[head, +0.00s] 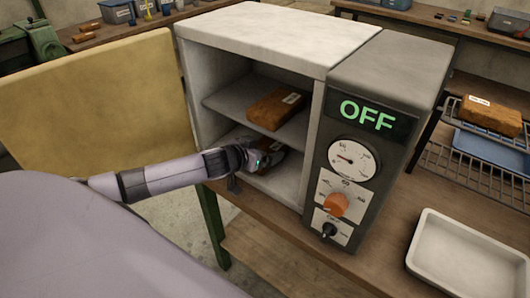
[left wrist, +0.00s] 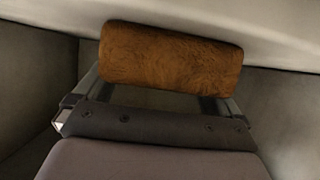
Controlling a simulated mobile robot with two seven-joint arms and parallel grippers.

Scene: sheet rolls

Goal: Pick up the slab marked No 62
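A brown slab (head: 271,113) with a white label lies on the upper shelf of the open oven. Another brown slab (head: 268,167) is on the oven's lower level, partly hidden by my left gripper (head: 254,158). A third labelled slab (head: 488,117) lies on the wire rack at the right. The labels are too small to read, so I cannot tell which is No 62. In the left wrist view the lower slab (left wrist: 170,57) lies crosswise at the fingertips of my left gripper (left wrist: 160,100), whose fingers are spread wide. Whether they touch it is unclear. My right gripper is out of view.
The oven's pale door (head: 90,100) stands open at the left. Its control panel (head: 350,180) reads OFF. A white tray (head: 424,262) sits on the bench at the lower right, near the wire rack (head: 470,172). Oven walls and the shelf closely surround my left gripper.

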